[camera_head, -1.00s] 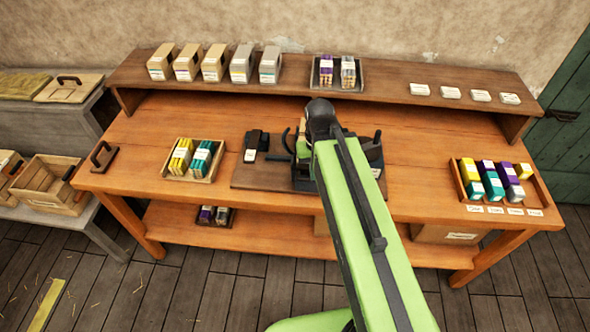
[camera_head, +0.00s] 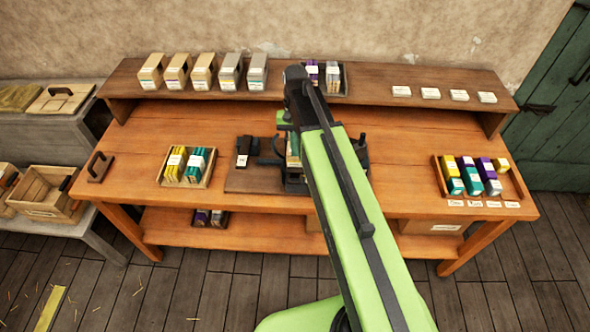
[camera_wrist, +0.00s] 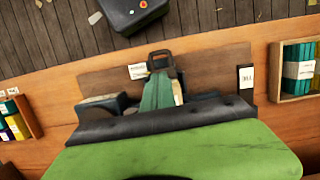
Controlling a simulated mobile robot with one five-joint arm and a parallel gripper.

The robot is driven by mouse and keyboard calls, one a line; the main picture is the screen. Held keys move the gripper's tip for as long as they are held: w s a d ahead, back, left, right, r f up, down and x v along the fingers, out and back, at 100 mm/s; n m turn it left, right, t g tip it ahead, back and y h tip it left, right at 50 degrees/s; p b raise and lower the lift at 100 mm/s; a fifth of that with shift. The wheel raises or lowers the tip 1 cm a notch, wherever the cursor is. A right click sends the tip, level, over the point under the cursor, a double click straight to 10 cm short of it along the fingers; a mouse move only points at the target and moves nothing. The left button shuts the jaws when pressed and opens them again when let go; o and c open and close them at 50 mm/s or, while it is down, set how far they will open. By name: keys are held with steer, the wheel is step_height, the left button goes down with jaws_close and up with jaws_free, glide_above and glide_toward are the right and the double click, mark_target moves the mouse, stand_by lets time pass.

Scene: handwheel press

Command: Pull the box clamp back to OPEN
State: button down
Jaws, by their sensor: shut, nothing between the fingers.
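The press (camera_head: 296,182) stands on a dark board (camera_head: 245,182) in the middle of the workbench; my green arm crosses in front of it and hides much of it. A dark curved part sticks out at its left and a dark upright part (camera_head: 361,146) at its right. In the wrist view the press area appears upside down, with a dark looped handle (camera_wrist: 163,60) over a teal piece (camera_wrist: 157,92). I cannot tell for certain whether this handle is the box clamp, or whether it is open. My gripper's fingertips are hidden behind my arm parts in both views.
A dark labelled block (camera_head: 243,152) lies left of the press. A wooden tray (camera_head: 162,178) of yellow and teal packs stands further left, another packed tray (camera_head: 522,186) at right. A raised shelf (camera_head: 385,88) runs behind. Bare bench lies between press and right tray.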

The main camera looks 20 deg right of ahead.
mark_target(294, 183)
steer(key=b+x, duration=1)
steer(key=shift+f, duration=0.1)
steer(key=shift+s+a, duration=0.2)
steer(key=shift+s, duration=0.4)
steer(key=shift+s+a, duration=0.15)
steer(key=shift+s, duration=0.45)
steer(key=p+v, duration=1)
steer(key=shift+w, duration=0.25)
